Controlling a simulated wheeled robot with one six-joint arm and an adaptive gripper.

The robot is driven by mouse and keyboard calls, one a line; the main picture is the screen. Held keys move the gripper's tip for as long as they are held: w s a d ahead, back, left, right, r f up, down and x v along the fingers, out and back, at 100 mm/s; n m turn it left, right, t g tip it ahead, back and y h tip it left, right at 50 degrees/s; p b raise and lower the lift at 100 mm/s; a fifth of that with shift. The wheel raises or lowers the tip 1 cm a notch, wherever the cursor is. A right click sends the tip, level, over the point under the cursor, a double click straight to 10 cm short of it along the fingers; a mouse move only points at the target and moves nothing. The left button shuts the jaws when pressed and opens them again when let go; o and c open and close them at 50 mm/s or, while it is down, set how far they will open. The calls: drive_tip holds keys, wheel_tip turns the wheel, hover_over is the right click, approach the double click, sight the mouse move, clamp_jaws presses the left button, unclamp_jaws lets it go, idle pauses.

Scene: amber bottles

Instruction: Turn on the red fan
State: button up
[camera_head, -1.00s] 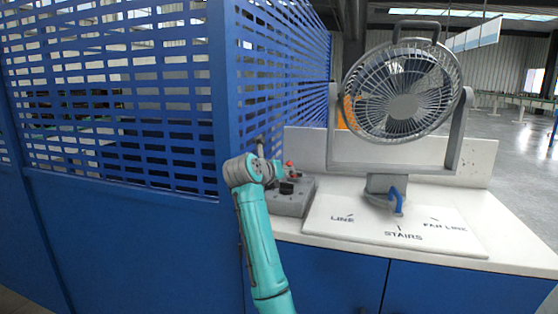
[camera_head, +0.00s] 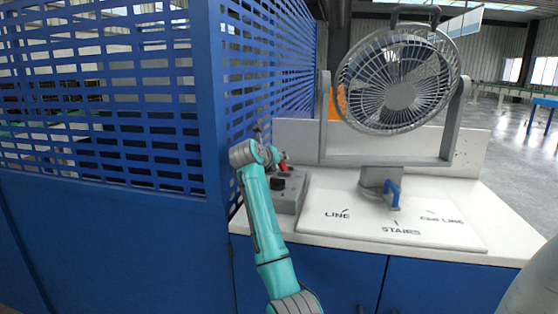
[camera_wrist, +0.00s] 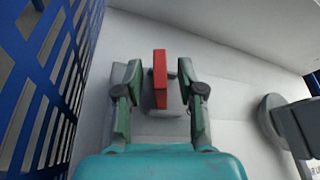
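A grey fan (camera_head: 399,92) in a round wire cage stands on the white counter; I see no red on it. A grey box (camera_head: 289,198) with a black knob (camera_head: 277,184) sits left of it, partly hidden by my arm. A red upright piece (camera_wrist: 160,78) stands between the fingers of my gripper (camera_wrist: 160,72) in the wrist view. The fingers are apart, with a gap on each side of it. In the head view a red part (camera_head: 283,166) shows beside my wrist, and my gripper is mostly hidden there.
A blue slotted partition (camera_head: 265,60) runs close along the left of my arm. A board (camera_head: 440,232) marked LINE and STAIRS lies on the counter, with a blue handle (camera_head: 393,193) at its back. The counter's front right is clear.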

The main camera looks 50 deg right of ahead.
drive_tip(key=shift+w+d+f, duration=0.15)
drive_tip(key=shift+d+f, duration=0.1)
drive_tip(key=shift+d, duration=0.35)
clamp_jaws()
drive_tip(key=m, duration=0.1)
drive_tip(key=s+m+t, duration=0.1)
drive_tip(key=y, duration=0.1)
drive_tip(key=shift+s+d+r+m+t, duration=0.25)
drive_tip(key=shift+s+d+m+t, duration=0.05)
drive_tip(key=shift+s+d+m, duration=0.1)
drive_tip(key=shift+s+d+m+t, duration=0.15)
drive_tip(key=shift+s+m+t, duration=0.4)
drive_tip(key=shift+m, duration=0.35)
drive_tip(key=shift+s+d+f+m+t+y, duration=0.2)
drive_tip(key=shift+s+m+t+y, duration=0.25)
drive_tip(key=shift+m+t, duration=0.4)
